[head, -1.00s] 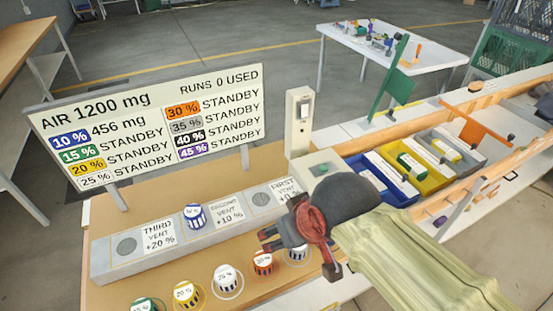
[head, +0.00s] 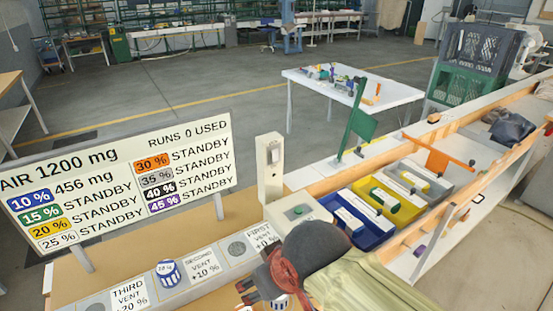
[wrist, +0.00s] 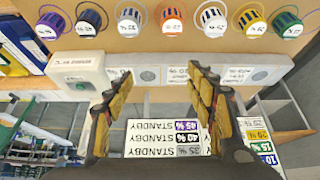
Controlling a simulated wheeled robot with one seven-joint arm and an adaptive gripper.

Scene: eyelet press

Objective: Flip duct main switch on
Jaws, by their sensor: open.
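A pale upright post (head: 269,185) with a small rocker switch (head: 274,153) near its top stands just right of the AIR 1200 mg board in the head view. I cannot tell which way the rocker is tipped, or read a label on it. My gripper (head: 250,289) is open and empty, nearer to me than the post and lower in the picture, by the vent strip. In the wrist view my gripper (wrist: 156,82) has its two yellow-padded fingers spread wide, with nothing between them. The post is not clear there.
A white box with a green button (head: 299,211) stands right of the post. The vent strip (head: 208,277) holds a blue-striped cup (head: 168,273). The display board (head: 120,180) stands left.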

